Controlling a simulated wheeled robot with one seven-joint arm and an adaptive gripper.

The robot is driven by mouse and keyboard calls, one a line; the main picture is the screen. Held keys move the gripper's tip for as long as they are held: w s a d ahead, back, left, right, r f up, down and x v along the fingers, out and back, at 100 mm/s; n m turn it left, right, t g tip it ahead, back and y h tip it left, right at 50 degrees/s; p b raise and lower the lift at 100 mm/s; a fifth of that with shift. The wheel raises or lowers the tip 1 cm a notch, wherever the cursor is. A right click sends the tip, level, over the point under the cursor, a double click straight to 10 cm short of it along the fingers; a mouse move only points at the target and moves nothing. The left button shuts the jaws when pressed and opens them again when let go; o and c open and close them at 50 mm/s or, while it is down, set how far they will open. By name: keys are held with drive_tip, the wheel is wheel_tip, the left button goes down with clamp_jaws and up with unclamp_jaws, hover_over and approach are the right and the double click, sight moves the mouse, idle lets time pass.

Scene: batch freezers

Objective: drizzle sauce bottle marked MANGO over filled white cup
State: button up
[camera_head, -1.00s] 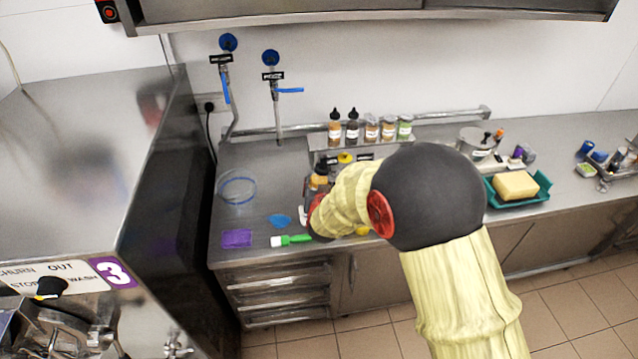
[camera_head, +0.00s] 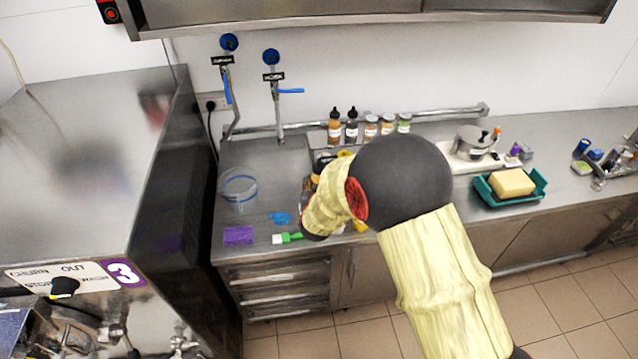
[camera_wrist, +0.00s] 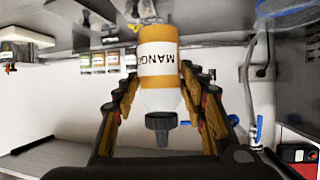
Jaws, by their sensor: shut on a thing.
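The MANGO sauce bottle (camera_wrist: 158,75) is orange with a white label and a dark nozzle cap. In the wrist view it is between the fingers of my gripper (camera_wrist: 160,105), which is shut on it. That view is upside down, with the counter at the top, so the bottle is roughly upright with its nozzle up. In the head view my arm covers most of my gripper and the bottle, over the counter. I cannot make out the filled white cup in either view; my arm may hide it.
Squeeze bottles (camera_head: 335,130) and jars (camera_head: 387,125) stand along the wall. A teal tray (camera_head: 540,190) with a yellow sponge (camera_head: 512,183) is on the right.

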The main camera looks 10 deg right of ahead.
drive_tip(key=s+d, duration=0.1)
drive_tip(key=s, duration=1.4)
drive_tip(key=shift+d, duration=0.2)
